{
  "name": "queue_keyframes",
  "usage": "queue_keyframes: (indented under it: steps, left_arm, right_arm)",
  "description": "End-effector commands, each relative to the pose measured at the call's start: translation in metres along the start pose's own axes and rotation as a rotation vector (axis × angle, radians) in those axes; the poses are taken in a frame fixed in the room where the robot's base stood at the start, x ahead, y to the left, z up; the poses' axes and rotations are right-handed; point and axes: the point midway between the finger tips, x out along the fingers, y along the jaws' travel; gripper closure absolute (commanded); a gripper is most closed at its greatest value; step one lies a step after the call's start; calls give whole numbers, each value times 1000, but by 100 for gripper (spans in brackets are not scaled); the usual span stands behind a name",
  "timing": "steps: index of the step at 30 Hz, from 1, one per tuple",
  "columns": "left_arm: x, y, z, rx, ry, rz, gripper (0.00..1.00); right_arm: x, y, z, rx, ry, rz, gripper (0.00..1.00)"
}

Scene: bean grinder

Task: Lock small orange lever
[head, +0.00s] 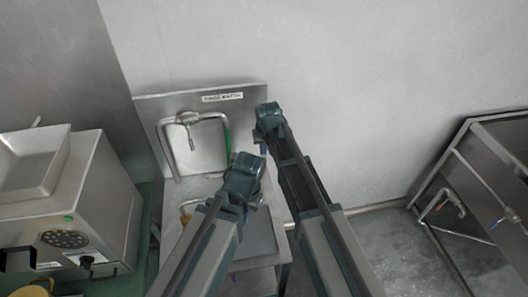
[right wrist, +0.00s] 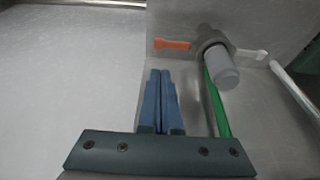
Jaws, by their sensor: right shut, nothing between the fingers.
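The small orange lever (right wrist: 172,44) shows in the right wrist view, sticking out to the left from a grey collar around a pale grey cylinder (right wrist: 222,68). A white lever (right wrist: 250,54) sticks out on the other side. My right gripper (right wrist: 160,74) has its blue fingers together and empty, below and a little left of the orange lever, with a visible gap. In the head view my right gripper (head: 263,147) is by the panel's right edge. I cannot make out the orange lever there. My left gripper (head: 243,180) is beside it, lower and to the left; its fingers are hidden.
A green bar (right wrist: 217,103) runs below the cylinder, just right of my right fingers. In the head view, a steel panel (head: 248,101) with bent tubing (head: 160,135) stands against the wall. A boxy machine (head: 105,205) is at left, a metal rack (head: 455,150) at right.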

Motion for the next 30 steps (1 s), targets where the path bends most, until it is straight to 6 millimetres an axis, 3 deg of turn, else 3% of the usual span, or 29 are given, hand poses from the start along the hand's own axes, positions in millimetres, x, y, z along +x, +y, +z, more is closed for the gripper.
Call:
queue_keyframes:
  steps: [1,15,21,30]
  left_arm:
    - [15,2,-1,0,0,0,100]
    - [81,8,-5,-2,0,0,100]
    - [94,9,-6,-2,0,0,100]
    - [94,9,-6,-2,0,0,100]
  right_arm:
    - [16,0,1,0,0,0,100]
    - [82,0,8,0,0,0,100]
    - [96,0,11,0,0,0,100]
    - [95,0,11,0,0,0,100]
